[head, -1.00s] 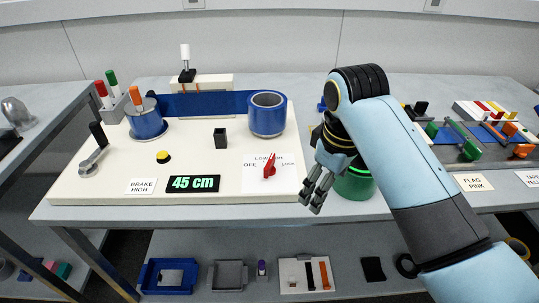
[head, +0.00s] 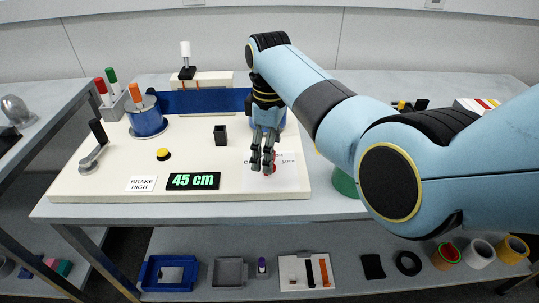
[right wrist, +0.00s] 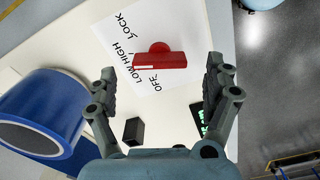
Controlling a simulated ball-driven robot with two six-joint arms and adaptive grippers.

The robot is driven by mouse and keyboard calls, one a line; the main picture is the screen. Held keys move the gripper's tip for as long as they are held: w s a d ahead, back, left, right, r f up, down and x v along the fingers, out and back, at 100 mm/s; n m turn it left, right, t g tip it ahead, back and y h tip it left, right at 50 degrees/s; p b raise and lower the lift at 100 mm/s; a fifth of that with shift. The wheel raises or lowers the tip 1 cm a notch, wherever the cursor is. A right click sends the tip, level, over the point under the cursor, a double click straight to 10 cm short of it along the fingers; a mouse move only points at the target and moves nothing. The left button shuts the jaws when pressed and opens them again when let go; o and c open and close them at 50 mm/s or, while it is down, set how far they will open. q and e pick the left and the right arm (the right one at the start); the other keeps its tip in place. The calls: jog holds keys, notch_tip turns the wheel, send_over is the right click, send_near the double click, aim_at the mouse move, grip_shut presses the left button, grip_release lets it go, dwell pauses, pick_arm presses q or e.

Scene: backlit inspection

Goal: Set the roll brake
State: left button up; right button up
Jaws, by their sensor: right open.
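The red brake knob (right wrist: 160,61) sits on a white dial card (right wrist: 112,42) lettered OFF, LOW, HIGH and LOCK; which mark it points at is unclear. In the head view the knob (head: 273,169) is mostly hidden by my right gripper. My right gripper (head: 263,168) is open, pointing down over the card. In the right wrist view its fingers (right wrist: 160,80) stand wide apart on either side of the knob, and no contact shows. A sign reading BRAKE HIGH (head: 141,184) lies at the board's front left. My left gripper is out of view.
The pale board (head: 110,170) also carries a 45 cm display (head: 193,181), a yellow button (head: 163,154), a crank (head: 96,150), a black block (head: 220,135) and a blue roll (head: 146,118). Another blue roll (right wrist: 35,110) stands near my right gripper. A lower shelf holds trays.

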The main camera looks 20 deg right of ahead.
jog(key=shift+f, duration=1.1)
jog(key=shift+c, duration=0.2)
jog(key=c, duration=1.1)
